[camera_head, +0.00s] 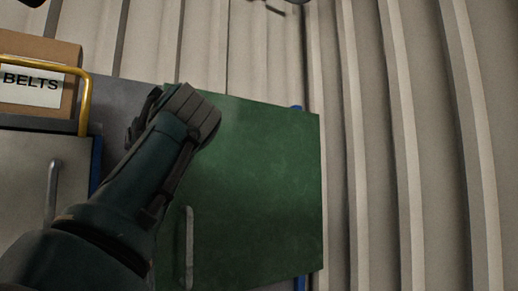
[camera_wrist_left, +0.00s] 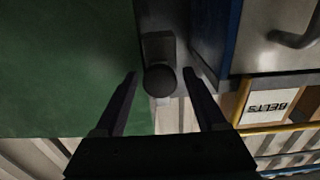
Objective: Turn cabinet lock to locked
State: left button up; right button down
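The green cabinet door (camera_head: 262,185) fills the middle of the head view, and its green face also shows in the left wrist view (camera_wrist_left: 65,65). A dark round knob (camera_wrist_left: 160,80), which looks like the lock, stands out from a dark block beside the door's edge. My left gripper (camera_wrist_left: 158,73) is open, with one finger on each side of the knob. Gaps show between the knob and both fingers. In the head view my left arm (camera_head: 130,210) hides the knob and the fingertips. Whether the lock is turned cannot be told. My right gripper is not in view.
A vertical handle (camera_head: 189,248) is on the green door, close to my left forearm. At left are a grey cabinet (camera_head: 25,175) with its own handle (camera_head: 52,190), a yellow rail (camera_head: 86,100) and a box labelled BELTS (camera_head: 62,55). A ribbed wall (camera_head: 420,150) stands behind.

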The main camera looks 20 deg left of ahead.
pick_arm(q)
grip_shut()
dwell(0.3)
jog(key=shift+m, duration=0.5)
jog(key=m, duration=0.2)
jog(key=shift+m, duration=0.4)
jog(key=m, duration=0.4)
jog(key=shift+w+m, duration=0.1)
jog(key=shift+m, duration=0.2)
jog(key=m+p, duration=0.2)
jog(key=m, duration=0.2)
jog(key=shift+m, duration=0.3)
jog(key=m, duration=0.1)
jog(key=m+p, duration=0.1)
jog(key=m, duration=0.1)
jog(key=m+p, duration=0.1)
jog(key=shift+f+m, duration=0.25)
jog(key=shift+m, duration=0.15)
jog(key=shift+m+p, duration=0.3)
jog(key=shift+p, duration=0.05)
